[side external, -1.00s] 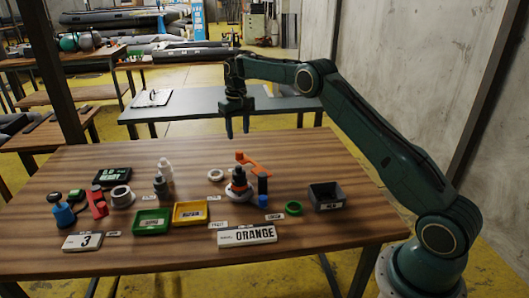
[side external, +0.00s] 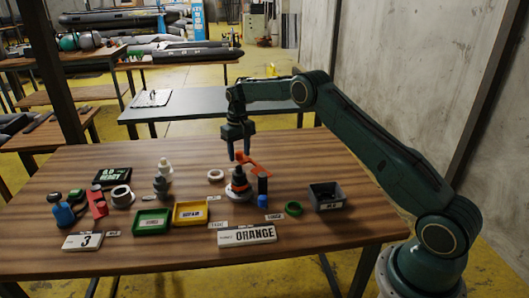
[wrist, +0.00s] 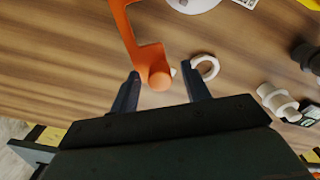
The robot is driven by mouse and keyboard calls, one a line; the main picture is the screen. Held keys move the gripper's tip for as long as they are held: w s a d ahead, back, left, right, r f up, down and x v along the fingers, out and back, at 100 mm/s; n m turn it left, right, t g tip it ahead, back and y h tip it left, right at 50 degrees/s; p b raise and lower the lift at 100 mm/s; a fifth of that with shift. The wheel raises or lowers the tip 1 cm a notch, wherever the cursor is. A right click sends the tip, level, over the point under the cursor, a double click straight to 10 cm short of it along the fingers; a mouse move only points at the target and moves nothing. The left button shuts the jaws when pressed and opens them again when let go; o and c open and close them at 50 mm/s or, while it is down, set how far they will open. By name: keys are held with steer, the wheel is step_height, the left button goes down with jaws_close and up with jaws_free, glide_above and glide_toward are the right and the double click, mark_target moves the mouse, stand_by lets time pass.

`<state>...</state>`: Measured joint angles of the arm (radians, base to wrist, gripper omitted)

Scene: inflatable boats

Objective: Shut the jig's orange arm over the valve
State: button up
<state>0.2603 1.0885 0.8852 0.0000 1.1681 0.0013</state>
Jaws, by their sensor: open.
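The jig's orange arm (side external: 256,163) is swung out behind the valve (side external: 238,183), which stands upright on a pale round base; I cannot tell the valve's details at this size. In the wrist view the orange arm (wrist: 128,28) bends down to a round orange knob (wrist: 160,79). My gripper (side external: 239,157) points down from above at the knob end of the arm. In the wrist view my gripper (wrist: 163,76) is open, with one finger on each side of the knob and a visible gap on both sides.
A white ring (side external: 216,175) lies left of the jig. A grey bin (side external: 326,196) and green ring (side external: 293,208) are to the right. The table's right rear is clear.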

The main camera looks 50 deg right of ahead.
jaws_close()
steer(key=shift+a, duration=0.15)
steer(key=s+a+n, duration=0.3)
steer(key=a+n, duration=0.9)
steer(key=shift+s+a, duration=0.15)
steer(key=shift+s, duration=0.05)
stand_by(0.3)
stand_by(0.3)
jaws_free()
